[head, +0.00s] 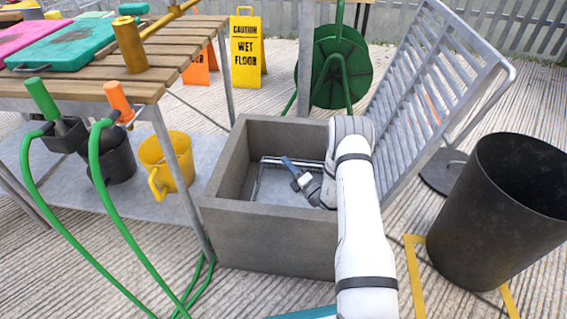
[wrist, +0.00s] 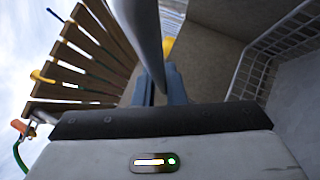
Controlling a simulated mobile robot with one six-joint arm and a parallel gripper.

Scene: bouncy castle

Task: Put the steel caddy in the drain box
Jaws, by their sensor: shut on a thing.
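The drain box (head: 275,240) is an open grey concrete box standing on the ground in the middle of the head view. The steel caddy (head: 257,178), a low wire basket, is inside it, near the bottom. In the wrist view the caddy's wire side (wrist: 262,62) shows at the right. My gripper (head: 288,163) reaches down into the box, with its bluish fingers over the caddy. In the wrist view my gripper (wrist: 160,82) is shut on a grey bar, which looks like the caddy's handle. My arm hides the box's right part; whether the caddy touches the floor is unclear.
A raised slatted metal grate (head: 425,95) leans behind the box at right. A black bin (head: 490,215) stands at right. A wooden table (head: 140,85) with green hoses and a yellow bucket (head: 168,160) is at left. A hose reel (head: 340,70) stands behind.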

